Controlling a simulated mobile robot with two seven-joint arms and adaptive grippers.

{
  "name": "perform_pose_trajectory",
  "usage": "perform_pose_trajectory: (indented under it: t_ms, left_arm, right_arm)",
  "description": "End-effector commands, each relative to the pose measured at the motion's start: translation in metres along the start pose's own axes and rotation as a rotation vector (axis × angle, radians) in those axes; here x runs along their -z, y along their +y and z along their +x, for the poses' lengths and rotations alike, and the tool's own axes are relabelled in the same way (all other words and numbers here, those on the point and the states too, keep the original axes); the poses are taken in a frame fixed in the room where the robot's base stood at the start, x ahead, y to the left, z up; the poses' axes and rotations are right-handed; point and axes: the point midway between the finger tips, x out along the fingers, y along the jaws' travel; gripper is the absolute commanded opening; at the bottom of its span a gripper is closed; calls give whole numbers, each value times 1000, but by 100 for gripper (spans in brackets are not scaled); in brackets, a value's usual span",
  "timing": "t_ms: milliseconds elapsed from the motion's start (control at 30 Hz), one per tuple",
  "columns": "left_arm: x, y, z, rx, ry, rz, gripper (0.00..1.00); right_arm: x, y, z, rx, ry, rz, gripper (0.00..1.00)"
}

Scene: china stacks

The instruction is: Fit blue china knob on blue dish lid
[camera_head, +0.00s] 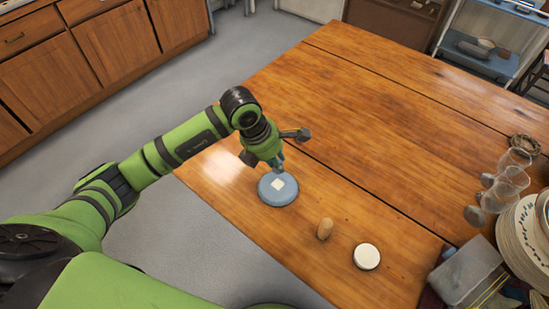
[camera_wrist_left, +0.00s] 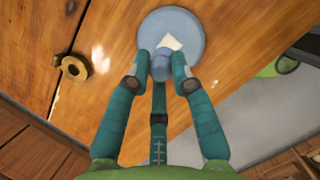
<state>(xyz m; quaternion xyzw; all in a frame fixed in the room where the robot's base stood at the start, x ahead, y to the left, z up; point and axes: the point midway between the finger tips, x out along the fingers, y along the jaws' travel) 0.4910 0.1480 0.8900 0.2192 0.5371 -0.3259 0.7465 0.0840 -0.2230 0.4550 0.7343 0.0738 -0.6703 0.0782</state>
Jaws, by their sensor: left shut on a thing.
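The blue dish lid (camera_head: 265,192) lies on the wooden table near its left edge, with a pale square patch on its top. In the left wrist view the lid (camera_wrist_left: 188,24) is at the top centre. My left gripper (camera_head: 279,162) is over the lid's far side in the head view. In the left wrist view my left gripper (camera_wrist_left: 161,70) is shut on the blue china knob (camera_wrist_left: 160,66), a small round piece. The knob is beside the pale patch in that view; whether it touches the lid cannot be told. My right gripper is not in view.
A cork-coloured piece (camera_head: 325,228) and a white round disc (camera_head: 367,256) stand to the right of the lid. Glasses (camera_head: 497,190), a plate stack (camera_head: 522,235) and a grey box (camera_head: 466,272) fill the right edge. The table's far middle is clear.

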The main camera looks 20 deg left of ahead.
Motion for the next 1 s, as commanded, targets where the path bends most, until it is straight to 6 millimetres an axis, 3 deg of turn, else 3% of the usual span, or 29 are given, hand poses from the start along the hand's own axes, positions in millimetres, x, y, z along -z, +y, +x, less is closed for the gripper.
perform_pose_trajectory:
  t_ms: [633, 1000]
  left_arm:
    - [17, 2, 48, -2, 2, -5, 0]
    - [19, 2, 54, -1, 1, -5, 0]
  right_arm:
    - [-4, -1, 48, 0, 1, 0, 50]
    - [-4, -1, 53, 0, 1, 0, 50]
